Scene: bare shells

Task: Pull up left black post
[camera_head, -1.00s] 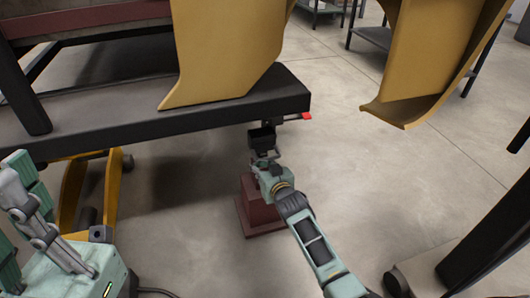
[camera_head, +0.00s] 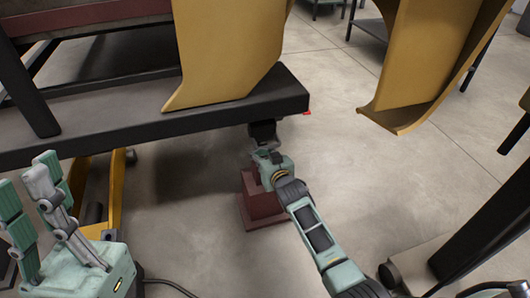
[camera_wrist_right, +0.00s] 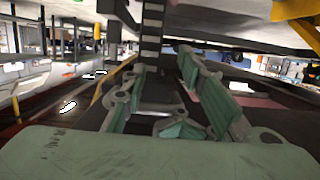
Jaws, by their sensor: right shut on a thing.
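The black post (camera_head: 262,131) shows as a short dark piece under the front right corner of the black platform; its upper part is hidden there. My right gripper (camera_head: 264,150) is at its lower end, just below the platform. In the right wrist view a dark upright post with pale notches (camera_wrist_right: 152,38) stands between the fingers of my right gripper (camera_wrist_right: 160,95), which is closed on it. My left gripper (camera_head: 40,185) is at the lower left with its fingers pointing up, spread apart and empty.
The black platform (camera_head: 120,122) overhangs the right gripper. A reddish-brown block (camera_head: 263,206) stands on the floor beneath it. Large yellow curved shells (camera_head: 225,60) rise above the platform and at the right (camera_head: 420,70). A yellow wheeled frame (camera_head: 117,190) is at left. Floor is clear at centre right.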

